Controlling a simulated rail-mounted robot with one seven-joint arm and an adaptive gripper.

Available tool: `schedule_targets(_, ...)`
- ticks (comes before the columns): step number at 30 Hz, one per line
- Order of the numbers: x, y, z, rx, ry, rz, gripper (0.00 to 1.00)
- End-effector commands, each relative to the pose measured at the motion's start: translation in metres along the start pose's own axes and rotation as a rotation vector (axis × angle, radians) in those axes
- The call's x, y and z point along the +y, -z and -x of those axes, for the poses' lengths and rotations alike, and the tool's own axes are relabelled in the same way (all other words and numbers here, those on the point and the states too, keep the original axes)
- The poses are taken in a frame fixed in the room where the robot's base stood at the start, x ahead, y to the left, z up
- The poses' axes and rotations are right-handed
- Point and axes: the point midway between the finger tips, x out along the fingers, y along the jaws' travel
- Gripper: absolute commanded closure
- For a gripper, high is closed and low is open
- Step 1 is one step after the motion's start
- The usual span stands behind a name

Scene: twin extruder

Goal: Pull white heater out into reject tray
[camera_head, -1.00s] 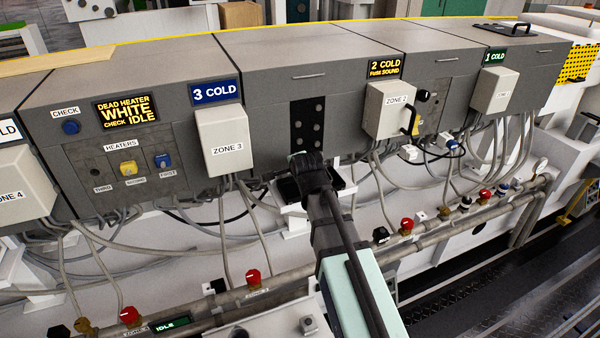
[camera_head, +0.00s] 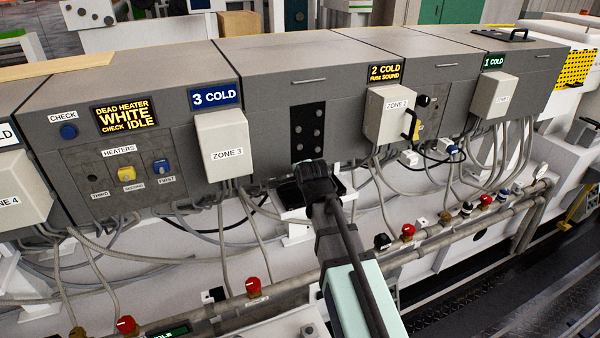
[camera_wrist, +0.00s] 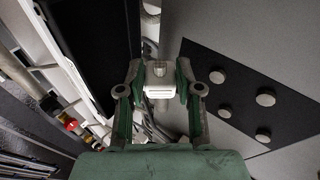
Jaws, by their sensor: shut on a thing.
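My gripper (camera_head: 316,178) is in front of the machine, below the black bolted plate and right of the Zone 3 box. In the wrist view my gripper (camera_wrist: 160,88) has its fingers closed on a small white block, the white heater (camera_wrist: 160,80). The heater is hidden in the head view. A dark tray (camera_head: 288,194) with a light edge shows partly behind and left of my gripper. It also shows in the wrist view as a black tray (camera_wrist: 88,35), left of the held heater and apart from it in the picture. The heater's height over the tray is unclear.
The heater panel (camera_head: 110,185) has a dark hole at THIRD, a yellow plug (camera_head: 126,174) and a blue plug (camera_head: 161,166). The Zone 3 box (camera_head: 221,146), Zone 2 box (camera_head: 390,115) and hanging cables flank my arm.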

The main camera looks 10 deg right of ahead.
Motion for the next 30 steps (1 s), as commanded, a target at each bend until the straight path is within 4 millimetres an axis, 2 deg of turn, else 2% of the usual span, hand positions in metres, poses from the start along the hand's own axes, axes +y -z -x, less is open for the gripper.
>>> schedule_targets(1,0.007,-0.002,-0.005,0.0,0.001,0.0,1.0)
schedule_targets(15,0.046,-0.011,-0.032,0.0,0.001,0.0,1.0)
schedule_targets(30,0.053,-0.013,-0.037,0.001,0.002,0.0,1.0)
